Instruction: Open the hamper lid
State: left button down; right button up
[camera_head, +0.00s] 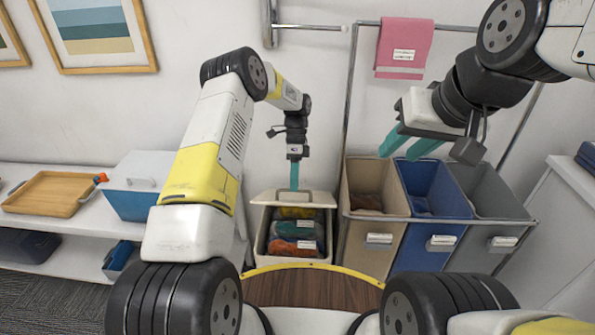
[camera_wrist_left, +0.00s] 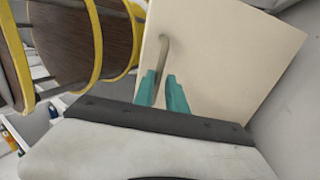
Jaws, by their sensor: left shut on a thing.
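The cream hamper (camera_head: 262,236) stands on the floor against the wall in the head view, with folded yellow, teal and orange cloths showing inside. Its lid (camera_head: 268,196) is raised along the back edge. In the left wrist view the lid (camera_wrist_left: 225,55) is a large cream panel with a slim handle (camera_wrist_left: 163,52). My left gripper (camera_head: 294,186) points down at the lid; its teal fingers (camera_wrist_left: 161,78) are shut on the handle, whose lower end they partly hide. My right gripper (camera_head: 398,156) is open and empty, with teal fingers apart above the bins.
A rack (camera_head: 345,140) with beige, blue (camera_head: 428,180) and grey bins stands right of the hamper. A pink towel (camera_head: 403,45) hangs above. A white shelf (camera_head: 75,230) with a wooden tray (camera_head: 55,192) and blue box (camera_head: 135,200) is at left. A round wooden top (camera_head: 313,290) lies in front.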

pick_arm(q)
jog(key=shift+w+a+f, duration=0.15)
jog(key=shift+w+f, duration=0.05)
jog(key=shift+w, duration=0.2)
jog(key=c, duration=1.5)
grip_release()
jog(key=shift+w+f, duration=0.1)
jog(key=shift+r, duration=0.2)
jog(key=v, duration=0.7)
jog(key=shift+r, duration=0.3)
